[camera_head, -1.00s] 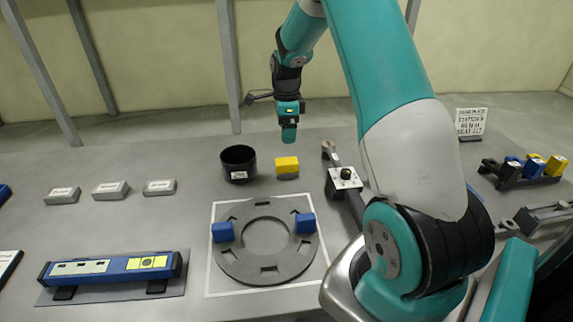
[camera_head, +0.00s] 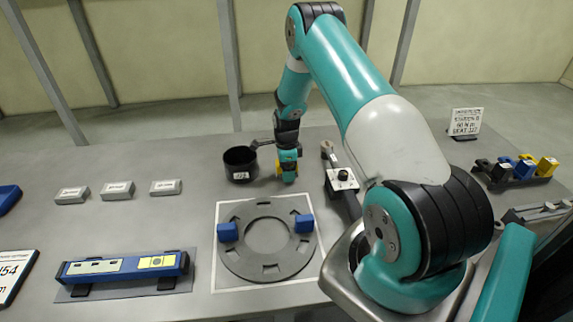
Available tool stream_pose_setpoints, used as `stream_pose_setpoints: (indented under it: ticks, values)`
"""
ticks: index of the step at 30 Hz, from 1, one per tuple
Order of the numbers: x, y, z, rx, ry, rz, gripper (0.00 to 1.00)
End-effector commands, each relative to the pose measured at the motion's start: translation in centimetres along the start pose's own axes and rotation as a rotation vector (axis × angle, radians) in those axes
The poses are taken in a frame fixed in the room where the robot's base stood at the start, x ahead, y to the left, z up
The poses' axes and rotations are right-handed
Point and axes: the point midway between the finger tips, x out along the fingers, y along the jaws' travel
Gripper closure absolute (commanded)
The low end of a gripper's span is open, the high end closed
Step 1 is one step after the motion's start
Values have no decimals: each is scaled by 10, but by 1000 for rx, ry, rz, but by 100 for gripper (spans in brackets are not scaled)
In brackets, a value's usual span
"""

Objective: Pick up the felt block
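A small yellow block (camera_head: 279,164) with a grey lower part stands on the grey table, right of the black cup. I take it to be the felt block, though no readable label confirms this. My gripper (camera_head: 288,172) points straight down right at this block. A teal finger in front hides most of the block, leaving yellow slivers at the sides. Whether the fingers are closed on it or only around it cannot be seen.
The black cup (camera_head: 240,164) stands close on the left. In front lies a dark ring plate (camera_head: 268,267) with two blue blocks (camera_head: 304,224). A clamp-like fixture (camera_head: 342,181) is close on the right. Several grey labelled blocks (camera_head: 117,190) lie at left.

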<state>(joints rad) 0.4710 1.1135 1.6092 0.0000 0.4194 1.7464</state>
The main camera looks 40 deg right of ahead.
Motion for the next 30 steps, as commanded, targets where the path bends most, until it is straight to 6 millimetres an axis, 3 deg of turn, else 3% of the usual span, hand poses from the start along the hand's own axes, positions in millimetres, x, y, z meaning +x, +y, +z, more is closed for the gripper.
stream_pose_setpoints:
  ticks: [7, 14, 17, 25, 30]
  values:
    - [2, 0, 0, 0, 0, -2, 17]
    - [2, 0, 0, 0, 0, -1, 68]
    - [2, 0, 0, 0, 0, -1, 76]
    - [-1, -1, 0, 0, 0, -2, 76]
    - [-16, -1, 0, 0, -1, -5, 76]
